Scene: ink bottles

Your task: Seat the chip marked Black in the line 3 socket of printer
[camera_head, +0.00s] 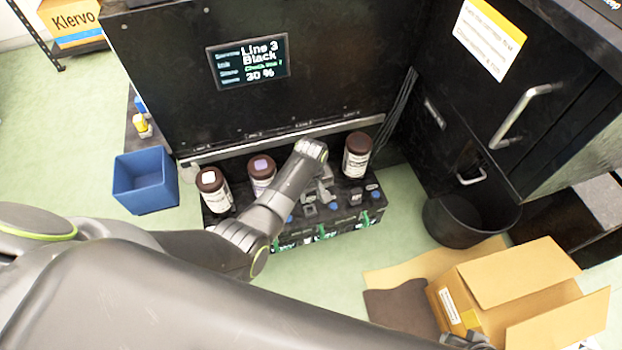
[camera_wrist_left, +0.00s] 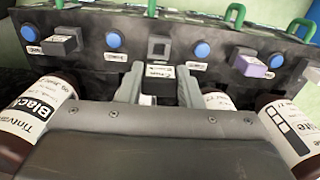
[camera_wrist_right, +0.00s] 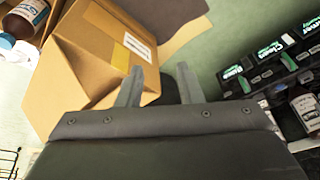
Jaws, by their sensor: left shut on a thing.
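My left gripper (camera_head: 324,190) is over the front part of the black printer's ink unit (camera_head: 345,220). In the left wrist view its fingers (camera_wrist_left: 158,84) are shut on a small dark chip (camera_wrist_left: 158,71) with a white label, too small to read surely. The chip is close to an empty square socket (camera_wrist_left: 160,47); contact cannot be told. A dark chip (camera_wrist_left: 62,44) sits in a socket to its left, a purple-faced chip (camera_wrist_left: 255,65) to its right. The screen (camera_head: 248,62) reads Line 3, Black. My right gripper (camera_wrist_right: 157,86) is open and empty by the carton.
Brown-capped bottles stand on the unit, one at right (camera_head: 357,155) and one at left (camera_head: 214,188). A bottle labelled Black (camera_wrist_left: 35,115) is beside my left gripper. A blue bin (camera_head: 145,182), a black bin (camera_head: 465,222) and an open carton (camera_head: 510,290) stand around.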

